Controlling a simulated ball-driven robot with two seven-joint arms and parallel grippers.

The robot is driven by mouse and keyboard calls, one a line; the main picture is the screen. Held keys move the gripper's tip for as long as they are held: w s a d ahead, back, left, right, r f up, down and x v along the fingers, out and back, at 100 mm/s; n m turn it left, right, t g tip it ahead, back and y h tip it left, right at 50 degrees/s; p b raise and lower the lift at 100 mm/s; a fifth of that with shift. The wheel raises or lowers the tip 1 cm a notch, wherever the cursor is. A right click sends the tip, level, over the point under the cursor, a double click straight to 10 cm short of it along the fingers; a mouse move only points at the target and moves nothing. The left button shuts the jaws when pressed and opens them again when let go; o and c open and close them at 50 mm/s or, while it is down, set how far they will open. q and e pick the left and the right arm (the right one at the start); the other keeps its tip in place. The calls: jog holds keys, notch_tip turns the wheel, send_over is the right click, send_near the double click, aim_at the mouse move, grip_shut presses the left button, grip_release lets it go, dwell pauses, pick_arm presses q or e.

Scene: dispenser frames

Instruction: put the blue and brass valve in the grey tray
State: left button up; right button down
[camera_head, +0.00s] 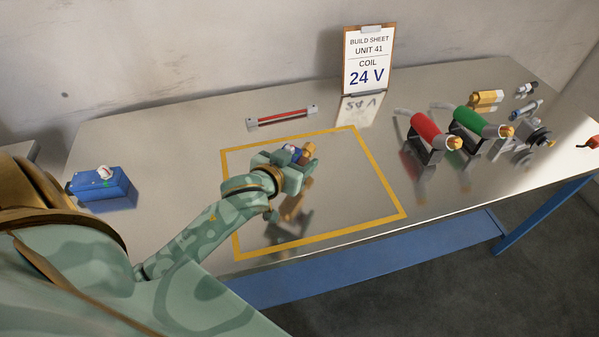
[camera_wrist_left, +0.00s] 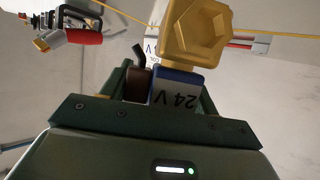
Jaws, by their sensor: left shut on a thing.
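My left gripper (camera_head: 301,166) is shut on the blue and brass valve (camera_head: 291,151), over the yellow-outlined area of the table. In the left wrist view the valve's large brass hex body (camera_wrist_left: 198,32) stands out in front of the jaws. Its blue coil with a white label reading "24 V" (camera_wrist_left: 176,94) sits between the green fingers. The gripper hides part of the valve in the head view. No grey tray shows clearly; a grey edge (camera_head: 22,150) at the far left cannot be identified. My right gripper is not in view.
The yellow outline (camera_head: 392,191) marks bare metal table. A blue box (camera_head: 101,188) stands left. A red-and-grey bar (camera_head: 282,117) lies behind the outline. The build sheet (camera_head: 368,60) reads "24 V". Red (camera_head: 427,130) and green (camera_head: 472,122) parts on stands and several fittings crowd the right.

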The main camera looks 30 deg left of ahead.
pick_arm(q)
jog(key=shift+w+a+f, duration=0.1)
jog(key=shift+w+f, duration=0.35)
jog(key=f, duration=0.1)
jog(key=f+b, duration=0.2)
jog(key=f, duration=0.1)
jog(key=shift+w+a, duration=0.1)
jog(key=shift+w, duration=0.2)
jog(key=shift+r, duration=0.15)
jog(key=o, duration=1.4)
jog(key=shift+s, duration=0.1)
